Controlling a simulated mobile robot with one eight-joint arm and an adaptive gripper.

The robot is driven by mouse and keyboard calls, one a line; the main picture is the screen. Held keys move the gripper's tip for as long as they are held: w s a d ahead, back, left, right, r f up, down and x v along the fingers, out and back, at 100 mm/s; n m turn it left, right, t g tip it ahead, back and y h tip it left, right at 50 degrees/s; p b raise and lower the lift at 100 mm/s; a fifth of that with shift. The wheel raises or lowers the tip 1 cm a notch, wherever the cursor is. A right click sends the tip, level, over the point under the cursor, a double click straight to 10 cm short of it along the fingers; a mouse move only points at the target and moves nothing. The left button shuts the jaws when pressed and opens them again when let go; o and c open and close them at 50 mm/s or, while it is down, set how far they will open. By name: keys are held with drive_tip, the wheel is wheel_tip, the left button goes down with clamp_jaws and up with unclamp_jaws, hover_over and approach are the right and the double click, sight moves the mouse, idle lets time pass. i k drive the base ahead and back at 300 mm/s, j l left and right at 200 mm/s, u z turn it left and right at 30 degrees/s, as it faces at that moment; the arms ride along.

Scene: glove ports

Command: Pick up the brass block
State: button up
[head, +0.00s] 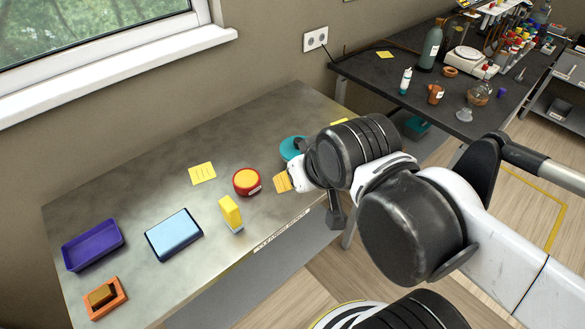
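A small golden-brown block (102,295), which looks like the brass block, sits in a shallow orange tray (120,303) at the near left corner of the metal table. My gripper (283,183) is at the end of my arm over the right part of the table, far to the right of that block. A tan-orange piece shows at its tip; I cannot tell whether it is part of the gripper or something held. My arm hides much of the gripper, and its opening is not clear.
On the metal table (130,190) are a purple tray (93,246), a blue pad (174,235), a yellow upright block (230,212), a red round container (246,182) and a teal round thing (292,148). The table's back left is clear. A dark bench (375,75) holds glassware.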

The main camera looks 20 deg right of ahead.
sight(104, 295)
drive_tip(key=k+j+u, duration=0.1)
drive_tip(key=u, duration=1.45)
drive_tip(key=j+z, duration=0.3)
drive_tip(key=j, duration=1.2)
drive_tip(key=j+z, duration=0.25)
drive_tip(key=j, duration=1.25)
